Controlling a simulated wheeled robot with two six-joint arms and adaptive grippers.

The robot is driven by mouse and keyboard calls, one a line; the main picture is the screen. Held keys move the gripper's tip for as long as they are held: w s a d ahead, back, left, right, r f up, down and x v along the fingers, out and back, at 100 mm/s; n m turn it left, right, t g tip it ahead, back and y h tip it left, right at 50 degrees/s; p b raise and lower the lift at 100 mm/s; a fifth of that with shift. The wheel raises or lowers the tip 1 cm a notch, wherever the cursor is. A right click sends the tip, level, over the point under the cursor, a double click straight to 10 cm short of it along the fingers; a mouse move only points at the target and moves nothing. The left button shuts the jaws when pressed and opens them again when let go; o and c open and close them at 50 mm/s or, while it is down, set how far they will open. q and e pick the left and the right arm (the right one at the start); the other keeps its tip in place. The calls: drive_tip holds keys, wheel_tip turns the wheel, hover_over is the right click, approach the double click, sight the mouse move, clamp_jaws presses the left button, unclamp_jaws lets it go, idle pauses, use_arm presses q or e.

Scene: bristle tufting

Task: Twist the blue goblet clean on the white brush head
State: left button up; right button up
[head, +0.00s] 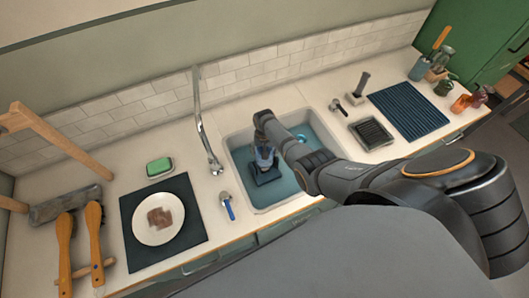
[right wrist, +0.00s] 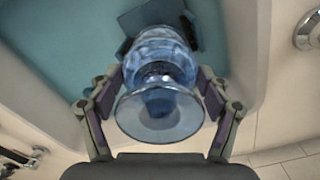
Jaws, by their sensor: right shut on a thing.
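The clear blue goblet (right wrist: 160,105) is held between the fingers of my right gripper (right wrist: 160,78) in the right wrist view. Its round foot faces the camera and its bowl points away, down into the sink. In the head view the goblet (head: 264,156) is above a dark blue base (head: 268,177) in the sink, partly covered by my gripper (head: 262,143). The dark base also shows behind the bowl in the right wrist view (right wrist: 135,20). The white brush head cannot be made out; whether it is inside the bowl I cannot tell. My left gripper is out of view.
The sink (head: 232,140) holds bluish water, with a small round light-blue item (head: 301,137) in it. A chrome faucet (head: 205,140) stands left of it. A plate (head: 158,218) on a dark mat and a blue-handled tool (head: 227,206) lie left. A striped mat (head: 408,110) lies right.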

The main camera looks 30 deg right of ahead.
drive_tip(key=shift+r, duration=4.55)
